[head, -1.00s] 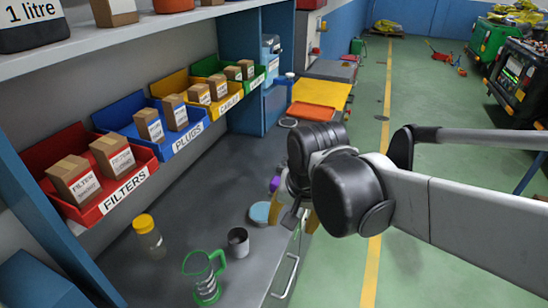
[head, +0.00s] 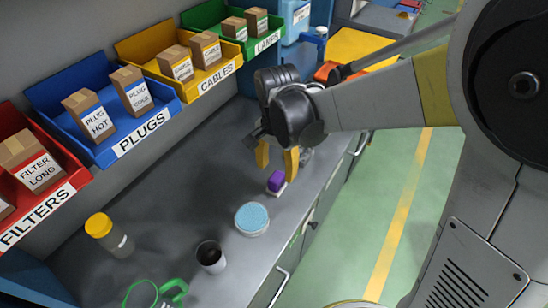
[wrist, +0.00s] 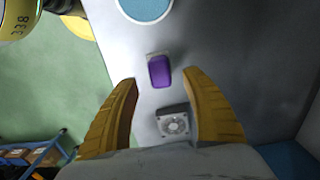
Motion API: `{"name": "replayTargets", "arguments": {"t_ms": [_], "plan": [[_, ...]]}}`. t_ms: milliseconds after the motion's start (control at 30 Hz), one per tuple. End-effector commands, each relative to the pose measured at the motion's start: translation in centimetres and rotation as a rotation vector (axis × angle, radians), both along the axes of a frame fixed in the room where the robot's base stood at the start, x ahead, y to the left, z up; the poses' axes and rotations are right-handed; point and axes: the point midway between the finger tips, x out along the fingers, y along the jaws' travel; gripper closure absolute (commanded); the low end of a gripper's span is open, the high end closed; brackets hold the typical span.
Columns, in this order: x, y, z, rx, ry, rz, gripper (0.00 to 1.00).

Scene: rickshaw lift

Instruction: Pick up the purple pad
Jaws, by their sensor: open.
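The purple pad (head: 275,180) is a small block on a pale base, lying on the grey workbench (head: 185,195) near its front edge. In the wrist view the purple pad (wrist: 159,71) lies just beyond the fingertips, roughly midway between them. My gripper (head: 277,158) hangs over the bench with its yellow fingers pointing down, apart from the pad. In the wrist view my gripper (wrist: 158,85) is open with nothing between its fingers but a grey fan-like item (wrist: 173,122) below on the bench.
A round blue-topped tin (head: 252,219), a dark cup (head: 211,257), a green-handled jug (head: 154,294) and a yellow-capped jar (head: 108,232) stand on the bench. Labelled bins, such as the blue plugs bin (head: 130,150), line the back. Bare bench lies left of my gripper.

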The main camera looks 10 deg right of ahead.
Motion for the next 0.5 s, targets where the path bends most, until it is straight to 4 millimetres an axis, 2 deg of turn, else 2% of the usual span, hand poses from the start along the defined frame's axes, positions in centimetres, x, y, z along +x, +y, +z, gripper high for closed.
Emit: {"name": "replayTargets", "arguments": {"t_ms": [233, 500], "plan": [[0.0, 0.0, -2.0, 0.000, 0.000, 0.000, 0.44], [-0.1, 0.0, -6.0, 0.000, -0.001, 0.000, 0.44]]}}
